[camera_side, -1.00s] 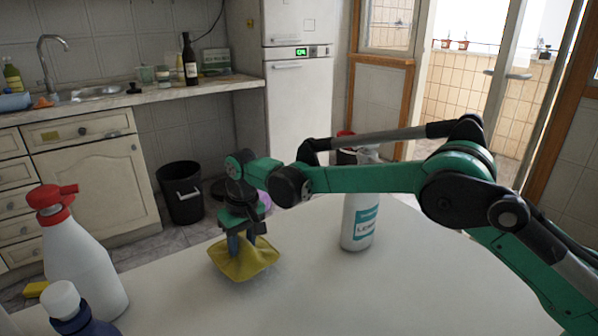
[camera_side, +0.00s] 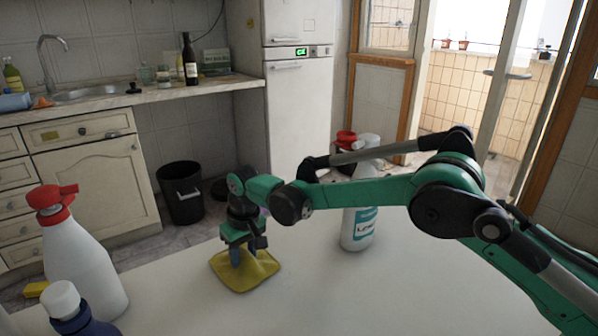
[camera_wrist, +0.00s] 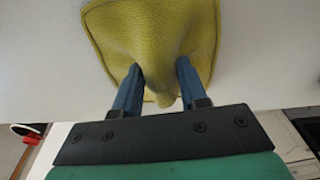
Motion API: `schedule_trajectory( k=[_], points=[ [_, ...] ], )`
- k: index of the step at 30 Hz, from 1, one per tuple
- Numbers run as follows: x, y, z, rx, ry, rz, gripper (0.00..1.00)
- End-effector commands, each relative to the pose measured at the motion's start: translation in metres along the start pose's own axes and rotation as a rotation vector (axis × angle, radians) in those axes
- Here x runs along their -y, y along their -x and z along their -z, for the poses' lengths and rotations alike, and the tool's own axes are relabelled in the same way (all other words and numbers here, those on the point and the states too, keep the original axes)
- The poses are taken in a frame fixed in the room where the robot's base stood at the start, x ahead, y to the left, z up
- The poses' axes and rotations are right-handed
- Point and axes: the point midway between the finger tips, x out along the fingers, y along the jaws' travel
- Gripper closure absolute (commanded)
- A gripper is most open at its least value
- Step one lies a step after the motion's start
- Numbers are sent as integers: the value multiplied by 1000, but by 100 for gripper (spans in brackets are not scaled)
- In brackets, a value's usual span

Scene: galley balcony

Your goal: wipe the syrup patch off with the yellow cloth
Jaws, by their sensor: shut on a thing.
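The yellow cloth (camera_side: 238,278) lies spread on the white table, its middle pinched up between my fingers. My gripper (camera_side: 243,258) points down and is shut on the cloth. In the wrist view the cloth (camera_wrist: 150,30) fills the top middle, with a fold held between the two blue fingertips of my gripper (camera_wrist: 162,82). No syrup patch shows on the bare table in either view; whether any lies under the cloth is hidden.
On the white table (camera_side: 330,295), a white bottle with a teal label (camera_side: 358,228) stands right of the cloth, partly behind my arm. A red-topped spray bottle (camera_side: 80,255) and a blue bottle with a white cap (camera_side: 72,312) stand at the left. The table's front middle is clear.

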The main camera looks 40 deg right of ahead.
Motion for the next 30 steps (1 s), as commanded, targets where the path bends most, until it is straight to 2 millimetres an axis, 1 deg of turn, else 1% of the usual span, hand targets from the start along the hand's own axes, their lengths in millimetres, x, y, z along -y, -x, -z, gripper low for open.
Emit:
schedule_trajectory(
  k=[2,10,15,17,25,30],
  points=[
    [1,1,-3,0,0,0,100],
    [5,6,-32,0,1,0,100],
    [6,7,-39,0,1,0,100],
    [6,7,-36,0,0,0,100],
    [1,0,-8,0,-1,0,100],
    [0,-1,-2,0,0,0,100]
  ],
)
